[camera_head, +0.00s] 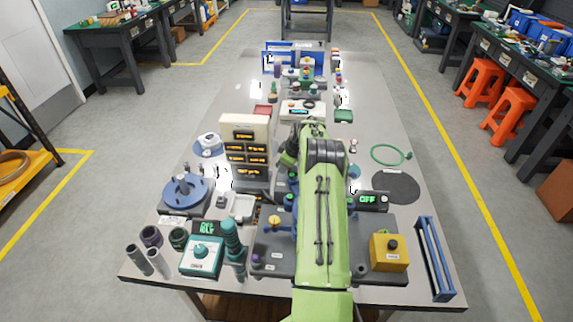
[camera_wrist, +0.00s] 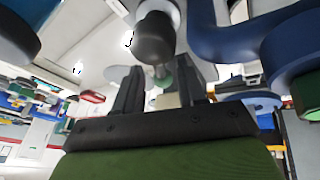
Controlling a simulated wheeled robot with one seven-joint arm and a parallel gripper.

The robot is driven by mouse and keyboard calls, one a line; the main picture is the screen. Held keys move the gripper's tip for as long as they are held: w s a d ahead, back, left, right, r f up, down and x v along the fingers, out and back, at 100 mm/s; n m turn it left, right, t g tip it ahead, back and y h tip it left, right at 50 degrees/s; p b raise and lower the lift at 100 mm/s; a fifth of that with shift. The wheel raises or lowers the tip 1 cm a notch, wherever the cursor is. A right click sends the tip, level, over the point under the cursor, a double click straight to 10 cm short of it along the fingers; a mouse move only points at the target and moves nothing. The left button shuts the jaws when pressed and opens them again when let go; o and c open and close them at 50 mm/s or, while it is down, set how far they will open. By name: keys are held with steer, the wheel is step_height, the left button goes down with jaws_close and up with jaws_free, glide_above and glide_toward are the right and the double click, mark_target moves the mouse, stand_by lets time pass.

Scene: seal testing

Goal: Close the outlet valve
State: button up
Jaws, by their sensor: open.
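My green arm crosses the test bench from the front. Its dark wrist end (camera_head: 290,152) bends down beside the beige display unit (camera_head: 247,130); the fingertips are hidden in the head view. In the wrist view my gripper (camera_wrist: 161,68) is open, its two dark fingers apart. A dark grey rounded knob (camera_wrist: 155,38) is just beyond the fingertips, and a small green part (camera_wrist: 163,76) shows between the fingers. I cannot tell whether either is the outlet valve, or whether the fingers touch them. A thick blue curved part (camera_wrist: 235,40) is right of the fingers.
A display reading OFF (camera_head: 370,199) and a yellow box with a black button (camera_head: 389,252) are right of my arm. A teal dial box (camera_head: 202,256), teal cylinder (camera_head: 231,238) and blue round device (camera_head: 185,191) stand left.

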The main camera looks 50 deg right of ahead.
steer(key=shift+c, duration=0.4)
jaws_close()
steer(key=shift+s+a+f+n+y+b, duration=0.15)
steer(key=shift+n+y+b, duration=0.4)
steer(key=shift+n, duration=0.65)
steer(key=shift+s+a+n+y, duration=0.2)
steer(key=shift+n+y, duration=0.1)
steer(key=shift+n, duration=0.4)
steer(key=shift+s+a+n+y, duration=0.15)
steer(key=shift+n+y, duration=0.1)
steer(key=shift+n, duration=0.45)
steer(key=shift+w, duration=0.1)
steer(key=shift+o, duration=0.4)
jaws_free()
